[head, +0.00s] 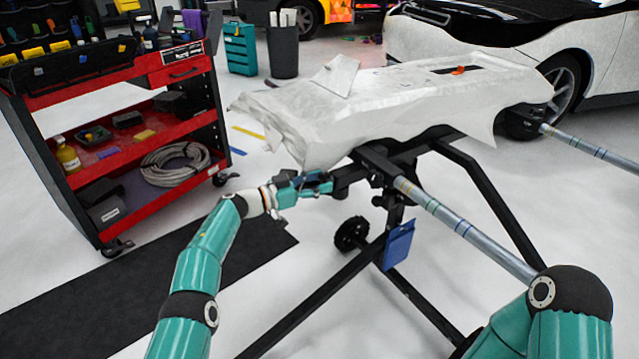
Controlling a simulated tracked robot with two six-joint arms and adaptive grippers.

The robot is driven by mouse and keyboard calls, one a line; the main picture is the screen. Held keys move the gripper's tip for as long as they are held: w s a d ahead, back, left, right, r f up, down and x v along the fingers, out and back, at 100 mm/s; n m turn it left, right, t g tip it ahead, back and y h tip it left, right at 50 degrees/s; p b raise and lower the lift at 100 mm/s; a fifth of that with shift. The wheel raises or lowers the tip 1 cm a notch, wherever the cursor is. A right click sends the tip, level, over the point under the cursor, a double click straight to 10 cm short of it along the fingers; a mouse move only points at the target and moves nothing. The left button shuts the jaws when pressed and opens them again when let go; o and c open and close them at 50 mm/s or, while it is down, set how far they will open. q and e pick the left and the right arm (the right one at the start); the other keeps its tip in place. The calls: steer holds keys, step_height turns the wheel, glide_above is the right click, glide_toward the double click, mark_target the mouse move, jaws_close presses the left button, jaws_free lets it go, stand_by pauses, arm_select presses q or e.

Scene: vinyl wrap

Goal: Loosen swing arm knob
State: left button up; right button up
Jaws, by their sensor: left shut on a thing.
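A black stand (475,185) holds a bumper-like panel wrapped in white film (400,105). My left gripper (326,184) reaches in from the left and is shut at the end of a short black arm of the stand, below the panel's near left corner. The swing arm knob is not clearly visible; the gripper's fingers cover what they hold there. My right arm shows only its bent teal links at the lower right, and its gripper is out of view.
A red tool cart (190,68) stands at the left. Grey tubes (465,228) reach out from the stand on the right. A blue tag (398,246) hangs under it, near a black wheel-like part (351,234). A black mat (150,295) lies on the floor.

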arm_select(q)
steer(key=shift+w+a+f, duration=0.1)
steer(key=shift+a+f, duration=0.15)
steer(key=shift+f, duration=0.05)
steer(key=o, duration=1.1)
steer(key=shift+o, duration=0.2)
steer(key=shift+d+r, duration=0.1)
steer(key=v, duration=1.2)
